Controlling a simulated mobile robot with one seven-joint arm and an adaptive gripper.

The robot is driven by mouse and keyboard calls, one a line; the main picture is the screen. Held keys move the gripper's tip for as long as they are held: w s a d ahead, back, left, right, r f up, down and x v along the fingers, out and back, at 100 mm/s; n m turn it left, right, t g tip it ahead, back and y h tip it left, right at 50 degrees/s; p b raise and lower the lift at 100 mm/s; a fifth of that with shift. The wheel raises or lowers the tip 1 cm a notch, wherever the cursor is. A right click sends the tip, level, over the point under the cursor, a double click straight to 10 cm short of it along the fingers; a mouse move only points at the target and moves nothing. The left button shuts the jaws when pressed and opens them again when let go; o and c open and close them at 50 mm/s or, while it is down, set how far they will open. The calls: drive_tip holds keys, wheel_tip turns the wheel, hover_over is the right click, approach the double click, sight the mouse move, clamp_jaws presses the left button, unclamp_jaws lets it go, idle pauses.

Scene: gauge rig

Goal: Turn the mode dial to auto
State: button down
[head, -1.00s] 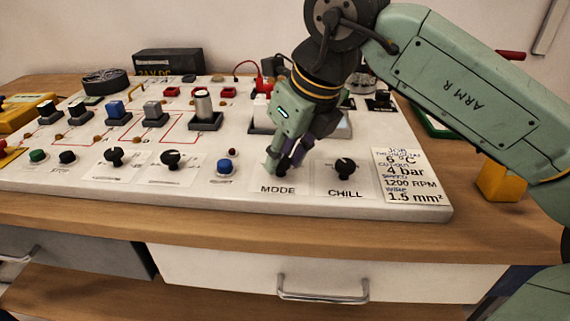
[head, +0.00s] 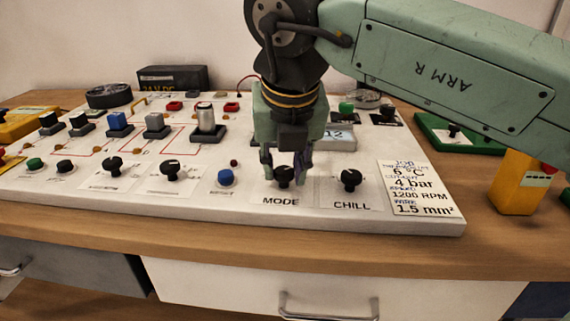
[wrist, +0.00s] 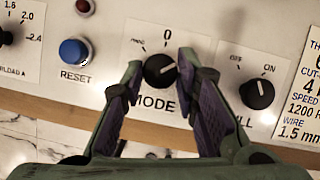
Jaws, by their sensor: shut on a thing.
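The black mode dial (head: 284,177) sits on the white panel above the printed word MODE. In the wrist view the dial (wrist: 160,71) lies between my gripper's two fingers (wrist: 160,72), which are shut on its sides. A pale pointer mark on the dial aims to the right and slightly up, clockwise of the printed 0. A small label is left of the 0; the right part of the scale is hidden by my right finger. In the head view my gripper (head: 285,164) comes down from above onto the dial.
The chill dial (head: 350,180) is close on the right, and the blue reset button (head: 226,177) is on the left. A label card (head: 408,188) lies at the panel's right. Several switches (head: 118,122) stand further back on the left.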

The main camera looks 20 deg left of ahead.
idle(0.4)
drive_tip(key=c, duration=1.2)
unclamp_jaws()
drive_tip(key=shift+c, duration=0.2)
drive_tip(key=shift+r, duration=0.1)
drive_tip(key=v, duration=1.2)
